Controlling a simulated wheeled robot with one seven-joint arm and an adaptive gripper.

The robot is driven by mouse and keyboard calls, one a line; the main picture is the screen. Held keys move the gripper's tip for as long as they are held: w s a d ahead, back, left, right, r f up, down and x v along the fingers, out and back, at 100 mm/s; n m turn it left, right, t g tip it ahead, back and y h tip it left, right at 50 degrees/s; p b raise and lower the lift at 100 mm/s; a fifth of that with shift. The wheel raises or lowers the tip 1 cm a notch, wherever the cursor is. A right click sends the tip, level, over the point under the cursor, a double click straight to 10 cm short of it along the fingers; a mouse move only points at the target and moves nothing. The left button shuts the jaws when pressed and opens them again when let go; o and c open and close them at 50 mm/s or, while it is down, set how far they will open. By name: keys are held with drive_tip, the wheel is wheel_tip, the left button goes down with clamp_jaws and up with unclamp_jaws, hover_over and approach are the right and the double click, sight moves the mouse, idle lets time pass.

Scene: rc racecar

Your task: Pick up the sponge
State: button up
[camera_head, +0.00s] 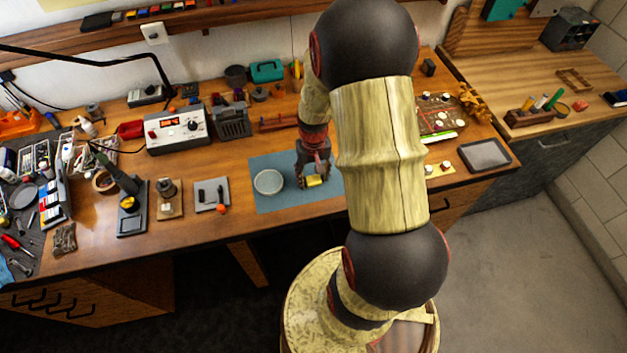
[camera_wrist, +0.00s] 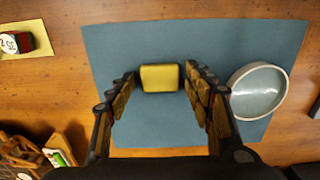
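The sponge (camera_wrist: 159,78) is a small yellow block lying on a blue-grey mat (camera_wrist: 125,42). In the head view the sponge (camera_head: 314,181) shows just below my gripper (camera_head: 313,178), on the mat (camera_head: 268,200). In the wrist view my gripper (camera_wrist: 161,84) is open, with one finger on each side of the sponge and a gap to each. I cannot tell how high the fingertips are above the mat.
A round pale bowl (camera_wrist: 257,90) stands on the mat close to my gripper; it is left of it in the head view (camera_head: 268,182). A grey block with a dark part (camera_head: 211,195) lies further left. Bare table shows around the mat.

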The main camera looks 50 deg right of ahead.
sight(313, 179)
drive_tip(key=c, duration=0.6)
drive_tip(key=shift+r, duration=0.6)
wheel_tip(313, 179, up, 2)
drive_tip(key=shift+r+p, duration=0.25)
drive_tip(key=shift+p, duration=0.15)
drive_tip(key=s+a+r+p, duration=0.1)
drive_tip(key=s+a+r, duration=0.3)
drive_tip(key=s, duration=0.1)
drive_tip(key=s+a+r+p, duration=0.1)
drive_tip(key=s+a+r, duration=0.4)
drive_tip(key=shift+s+a+r, duration=0.15)
drive_tip(key=shift+s+a, duration=0.05)
